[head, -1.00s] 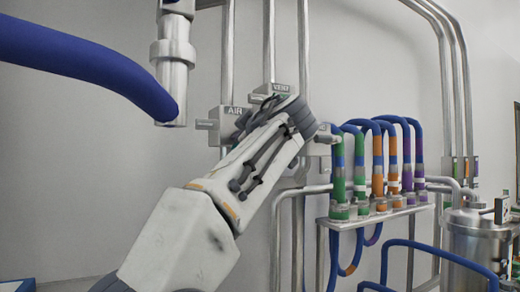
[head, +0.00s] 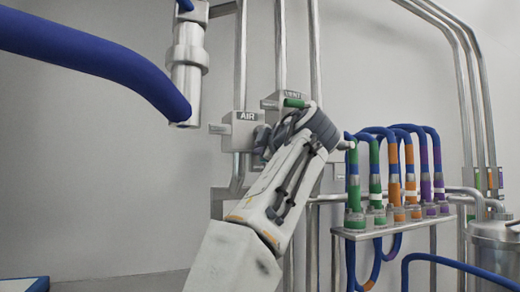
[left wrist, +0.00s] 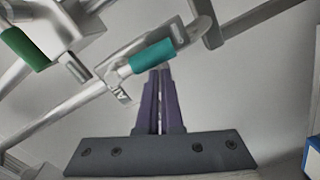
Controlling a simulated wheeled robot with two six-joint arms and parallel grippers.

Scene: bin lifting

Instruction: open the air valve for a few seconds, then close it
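The grey air valve box (head: 246,128), labelled AIR, is on the wall pipes in the head view, left of my left arm's wrist. In the head view my own wrist hides the fingers. My right gripper is not in view.
The vent valve box (head: 271,102) is just above and right of the air valve. Its green handle (head: 293,103) is close to my wrist. A rack of coloured hoses (head: 395,170) stands to the right. A thick blue hose (head: 100,60) crosses the upper left.

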